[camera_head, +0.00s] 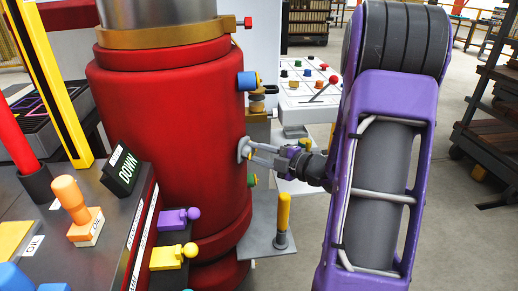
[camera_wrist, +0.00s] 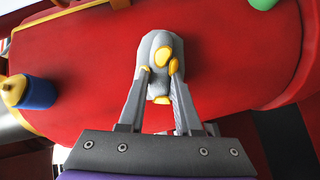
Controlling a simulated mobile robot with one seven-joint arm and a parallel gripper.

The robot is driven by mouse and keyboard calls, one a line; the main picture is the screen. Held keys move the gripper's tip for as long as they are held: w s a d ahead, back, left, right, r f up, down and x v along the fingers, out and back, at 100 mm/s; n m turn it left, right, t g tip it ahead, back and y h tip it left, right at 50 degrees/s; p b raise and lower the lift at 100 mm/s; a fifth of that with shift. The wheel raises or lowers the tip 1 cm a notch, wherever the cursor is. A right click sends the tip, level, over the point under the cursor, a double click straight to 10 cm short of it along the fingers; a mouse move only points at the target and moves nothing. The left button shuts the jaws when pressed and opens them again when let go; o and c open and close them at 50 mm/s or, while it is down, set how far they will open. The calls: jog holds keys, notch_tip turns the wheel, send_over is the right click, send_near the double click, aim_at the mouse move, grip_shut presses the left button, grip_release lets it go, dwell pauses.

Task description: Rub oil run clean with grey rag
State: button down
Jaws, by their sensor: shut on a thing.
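The grey rag (camera_wrist: 160,52) has yellow patches on it and lies against the side of the red cylinder (camera_head: 165,140). My gripper (camera_wrist: 160,82) is shut on the rag, one finger on each side of its lower part. In the head view the rag (camera_head: 243,149) shows at the right side of the cylinder, with my gripper (camera_head: 254,153) reaching to it from the right. I cannot make out an oil run on the red surface; any mark behind the rag is hidden.
A blue and yellow fitting (camera_head: 247,81) sticks out of the cylinder above the rag. A green knob (camera_head: 252,180) sits below it. A yellow upright handle (camera_head: 284,212) stands at the lower right. A control panel (camera_head: 302,88) is behind.

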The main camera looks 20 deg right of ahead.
jog(key=shift+a, duration=0.25)
jog(key=s+d, duration=0.4)
jog(key=d, duration=0.1)
dwell(0.4)
jog(key=shift+s+d, duration=0.9)
jog(key=shift+d, duration=0.2)
